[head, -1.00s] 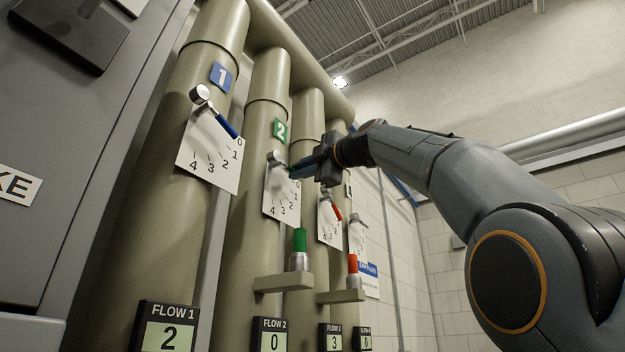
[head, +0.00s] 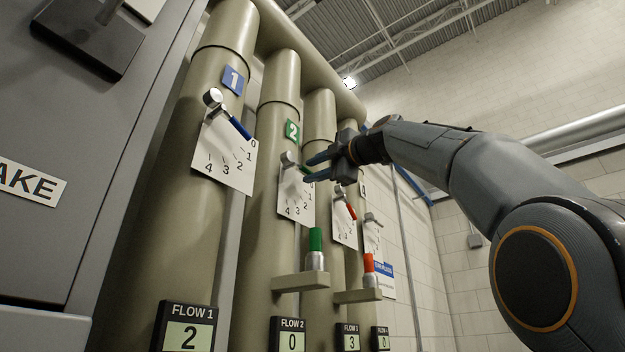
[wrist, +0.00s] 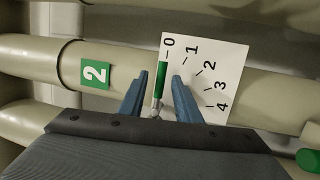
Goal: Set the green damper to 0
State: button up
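The green damper's handle (wrist: 160,76) lies along the 0 mark of its white dial plate (wrist: 205,60) in the wrist view. In the head view the plate (head: 295,205) hangs on the pipe under the green 2 sign (head: 292,132). The FLOW 2 display (head: 292,340) reads 0. My gripper (wrist: 160,80) is open, with one blue finger on each side of the handle and a gap on both sides. In the head view my gripper (head: 308,168) is at the dial, its fingers partly covering the handle.
The blue-handled damper (head: 239,127) is on pipe 1 at the left, and FLOW 1 (head: 186,334) reads 2. A red-handled damper (head: 351,211) is just beyond, right of mine. Green-topped (head: 315,240) and red-topped (head: 368,263) fittings stand on brackets below.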

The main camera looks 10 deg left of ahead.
jog(key=b+v, duration=0.4)
jog(key=v, duration=0.3)
jog(key=shift+b, duration=0.35)
jog(key=shift+f, duration=0.1)
